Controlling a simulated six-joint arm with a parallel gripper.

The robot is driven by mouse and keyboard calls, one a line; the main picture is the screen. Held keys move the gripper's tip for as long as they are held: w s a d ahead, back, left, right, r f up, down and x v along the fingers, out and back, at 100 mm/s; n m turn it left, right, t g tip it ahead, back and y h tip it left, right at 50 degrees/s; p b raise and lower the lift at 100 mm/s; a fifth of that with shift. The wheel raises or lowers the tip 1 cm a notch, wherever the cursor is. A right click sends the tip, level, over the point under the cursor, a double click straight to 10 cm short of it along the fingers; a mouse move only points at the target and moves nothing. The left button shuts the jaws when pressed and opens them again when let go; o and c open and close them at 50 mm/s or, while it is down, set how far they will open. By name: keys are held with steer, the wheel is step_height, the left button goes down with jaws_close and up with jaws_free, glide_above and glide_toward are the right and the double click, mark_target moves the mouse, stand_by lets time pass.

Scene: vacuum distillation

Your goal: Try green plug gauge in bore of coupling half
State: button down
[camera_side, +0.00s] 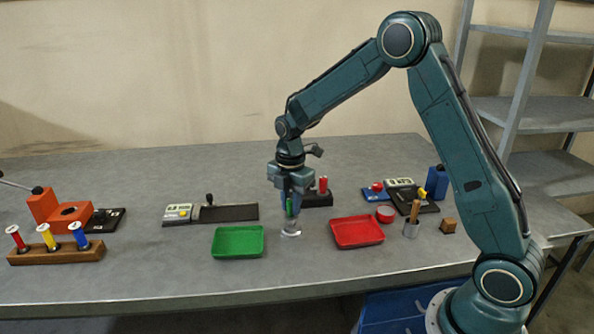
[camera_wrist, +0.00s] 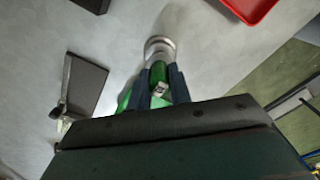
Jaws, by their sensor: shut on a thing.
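My gripper (camera_side: 289,203) is shut on the green plug gauge (camera_side: 289,207) and points down. In the wrist view the green gauge (camera_wrist: 158,72) sits between the two dark fingers of my gripper (camera_wrist: 159,84). The coupling half (camera_side: 290,229) is a pale metal ring-like piece on the table, directly below the gauge in the side view. It also shows in the wrist view (camera_wrist: 159,43), just beyond the gauge tip. The gauge's lower end is close to the coupling half; I cannot tell whether it has entered the bore, which is hidden.
A green tray (camera_side: 238,242) lies left of the coupling half and a red tray (camera_side: 357,232) right of it. A black stand with a red piece (camera_side: 322,194) is behind. A wooden rack of colored gauges (camera_side: 56,254) and an orange device (camera_side: 62,212) stand far left.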

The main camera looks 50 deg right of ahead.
steer(key=shift+f, duration=0.85)
stand_by(1.3)
steer(key=shift+r, duration=2.5)
stand_by(1.3)
